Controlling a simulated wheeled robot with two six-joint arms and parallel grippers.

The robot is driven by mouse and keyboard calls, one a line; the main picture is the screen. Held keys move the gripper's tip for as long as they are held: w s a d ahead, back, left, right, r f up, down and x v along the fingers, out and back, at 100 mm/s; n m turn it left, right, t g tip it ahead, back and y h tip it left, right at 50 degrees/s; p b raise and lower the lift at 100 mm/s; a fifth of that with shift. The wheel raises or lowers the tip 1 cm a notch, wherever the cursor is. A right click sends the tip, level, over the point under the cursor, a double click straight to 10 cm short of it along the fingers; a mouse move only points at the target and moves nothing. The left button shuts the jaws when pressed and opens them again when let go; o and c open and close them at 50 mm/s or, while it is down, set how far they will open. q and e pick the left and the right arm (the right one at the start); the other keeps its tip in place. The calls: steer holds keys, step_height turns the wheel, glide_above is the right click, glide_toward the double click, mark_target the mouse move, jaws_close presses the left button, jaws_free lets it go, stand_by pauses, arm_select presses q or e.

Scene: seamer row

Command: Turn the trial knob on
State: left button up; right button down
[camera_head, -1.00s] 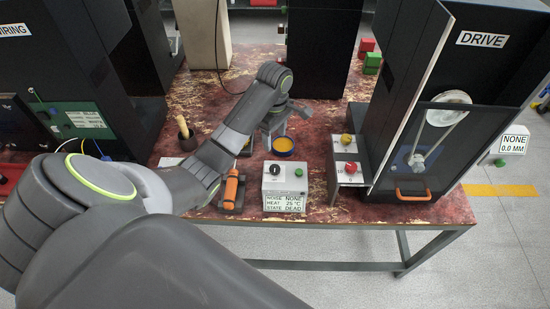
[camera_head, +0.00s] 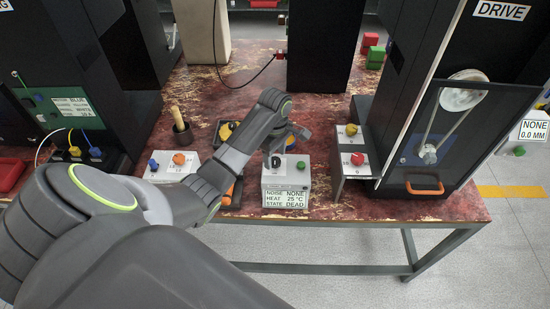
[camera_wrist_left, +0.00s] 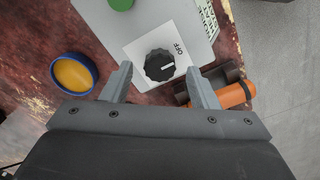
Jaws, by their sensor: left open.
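The black trial knob (camera_wrist_left: 159,65) sits on a white plate on the grey control box (camera_head: 288,178), with the word OFF printed beside it. The knob also shows in the head view (camera_head: 275,162), on the box's left. My left gripper (camera_wrist_left: 159,75) is open and empty, its fingertips on either side of the knob in the wrist view. In the head view my left gripper (camera_head: 276,150) is just over the knob. I cannot tell whether the fingers touch it. The box's display reads NOISE NONE, HEAT 25 °C, STATE DEAD. My right gripper is not in view.
A green button (camera_wrist_left: 121,4) is on the same box. A blue bowl with yellow contents (camera_wrist_left: 73,73) and an orange cylinder (camera_wrist_left: 232,95) lie close to the gripper. A box with a red knob (camera_head: 357,159) and the DRIVE machine (camera_head: 428,182) stand to the right.

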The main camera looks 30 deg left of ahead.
arm_select(q)
steer(key=shift+f, duration=0.7)
